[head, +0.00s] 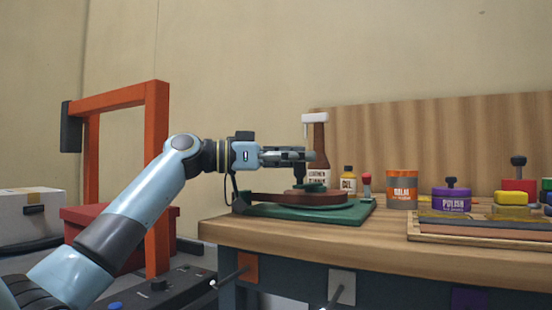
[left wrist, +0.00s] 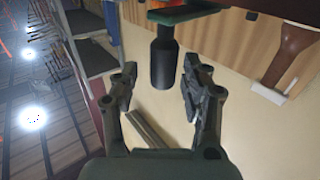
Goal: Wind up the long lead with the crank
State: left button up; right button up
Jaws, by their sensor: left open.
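The winder sits at the left end of the workbench, with a flat green base (head: 358,211) and a dark red-brown round part (head: 290,198) on top. A small green crank piece (head: 315,187) shows above the round part. My left gripper (head: 312,157) is level just above it, pointing right. In the left wrist view a black upright knob (left wrist: 163,62) hangs from a green bar (left wrist: 185,12) and lies between the open fingers (left wrist: 160,80), with gaps on both sides. The long lead cannot be made out clearly. My right gripper is out of view.
A brown bottle with a white top (head: 318,145) stands close behind the gripper. An orange frame (head: 157,190) rises at left.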

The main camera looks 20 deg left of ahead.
pick_arm(q)
jog(key=v, duration=1.1)
jog(key=shift+s, duration=0.15)
jog(key=shift+a, duration=0.1)
jog(key=shift+c, duration=0.2)
